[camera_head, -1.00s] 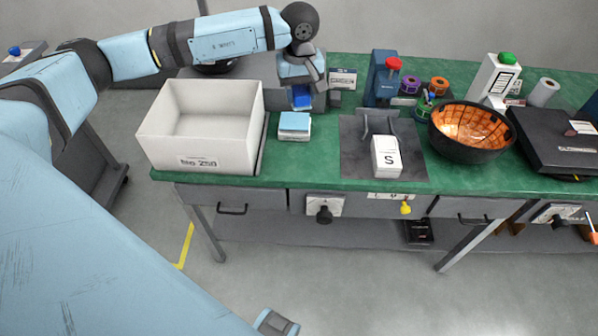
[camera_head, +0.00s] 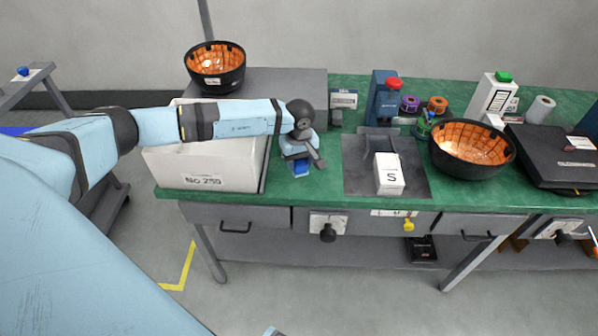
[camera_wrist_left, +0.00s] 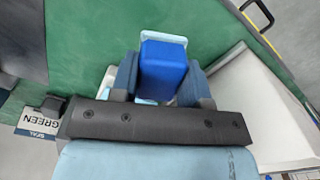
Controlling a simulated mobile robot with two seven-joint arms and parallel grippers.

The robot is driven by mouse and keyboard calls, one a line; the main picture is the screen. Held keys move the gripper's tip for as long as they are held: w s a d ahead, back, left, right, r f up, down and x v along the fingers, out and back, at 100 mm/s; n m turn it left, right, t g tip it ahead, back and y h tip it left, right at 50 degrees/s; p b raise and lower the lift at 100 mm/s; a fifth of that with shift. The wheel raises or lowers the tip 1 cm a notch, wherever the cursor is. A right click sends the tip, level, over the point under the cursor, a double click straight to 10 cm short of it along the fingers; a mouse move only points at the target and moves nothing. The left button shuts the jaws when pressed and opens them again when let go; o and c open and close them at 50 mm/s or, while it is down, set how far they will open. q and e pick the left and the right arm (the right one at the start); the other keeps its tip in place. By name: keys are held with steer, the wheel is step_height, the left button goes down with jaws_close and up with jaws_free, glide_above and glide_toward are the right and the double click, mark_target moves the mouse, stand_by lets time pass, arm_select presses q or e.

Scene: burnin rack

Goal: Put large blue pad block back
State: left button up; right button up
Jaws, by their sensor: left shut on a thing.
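My left gripper (camera_head: 301,162) is shut on a blue block (camera_head: 300,170) near the front left of the green table. In the left wrist view the blue block (camera_wrist_left: 163,72) stands between the two fingers of the left gripper (camera_wrist_left: 162,80). A light blue pad edge (camera_wrist_left: 164,36) shows around the block, over the green table top. I cannot tell whether the block touches what lies below it. In the head view the gripper hides most of that spot. My right gripper is not in view.
A white bin (camera_head: 205,175) stands just left of the gripper. A grey box (camera_head: 285,88) is behind it, with an orange-lined black bowl (camera_head: 215,68) on top. A dark mat (camera_head: 362,181) with a white S box (camera_head: 389,174) lies to the right.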

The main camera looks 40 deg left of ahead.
mark_target(299, 181)
arm_select(q)
steer(key=shift+f, duration=2.5)
steer(key=o, duration=0.8)
steer(key=shift+o, duration=0.2)
